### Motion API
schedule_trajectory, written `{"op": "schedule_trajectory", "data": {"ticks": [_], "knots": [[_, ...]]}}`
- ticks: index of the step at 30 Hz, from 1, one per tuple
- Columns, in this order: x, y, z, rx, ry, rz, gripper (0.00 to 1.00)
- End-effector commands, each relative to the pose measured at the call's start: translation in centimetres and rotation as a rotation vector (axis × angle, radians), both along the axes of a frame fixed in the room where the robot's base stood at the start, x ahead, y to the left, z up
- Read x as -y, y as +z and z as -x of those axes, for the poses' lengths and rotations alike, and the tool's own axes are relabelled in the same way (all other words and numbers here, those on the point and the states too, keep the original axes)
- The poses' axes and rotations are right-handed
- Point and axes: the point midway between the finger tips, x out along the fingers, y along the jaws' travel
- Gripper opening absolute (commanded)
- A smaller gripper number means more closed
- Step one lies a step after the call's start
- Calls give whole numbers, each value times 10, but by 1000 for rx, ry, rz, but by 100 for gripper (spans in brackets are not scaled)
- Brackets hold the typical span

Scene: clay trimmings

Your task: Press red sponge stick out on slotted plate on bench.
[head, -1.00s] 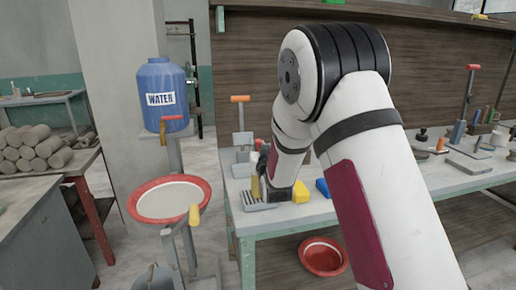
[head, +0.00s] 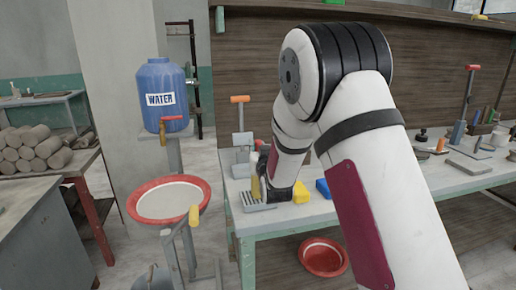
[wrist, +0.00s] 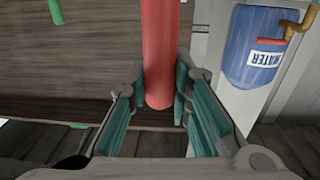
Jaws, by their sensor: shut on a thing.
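A long red stick (wrist: 160,55) is between the teal-padded fingers of my gripper (wrist: 163,88) in the wrist view. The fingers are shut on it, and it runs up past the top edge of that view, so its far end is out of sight. In the head view a grey slotted plate (head: 257,204) lies on the near left corner of the bench (head: 330,212). The dark end of my arm is low beside the plate's right side. My fingers and the stick cannot be made out there, so contact with the plate cannot be told.
A yellow upright piece (head: 255,188) stands at the plate. A yellow block (head: 301,193) and a blue block (head: 322,187) lie to the right. A grey tool with an orange handle (head: 240,99) stands behind. A red-rimmed basin (head: 168,200) stands left of the bench.

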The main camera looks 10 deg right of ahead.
Motion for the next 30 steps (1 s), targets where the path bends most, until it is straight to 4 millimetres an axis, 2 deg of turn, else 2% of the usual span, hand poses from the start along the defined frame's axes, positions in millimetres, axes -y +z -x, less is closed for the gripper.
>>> {"op": "schedule_trajectory", "data": {"ticks": [2,18,30], "knots": [[0,-4,2,-17,0,0,0],[0,42,1,-4,0,0,0],[0,67,1,-3,0,0,0]]}}
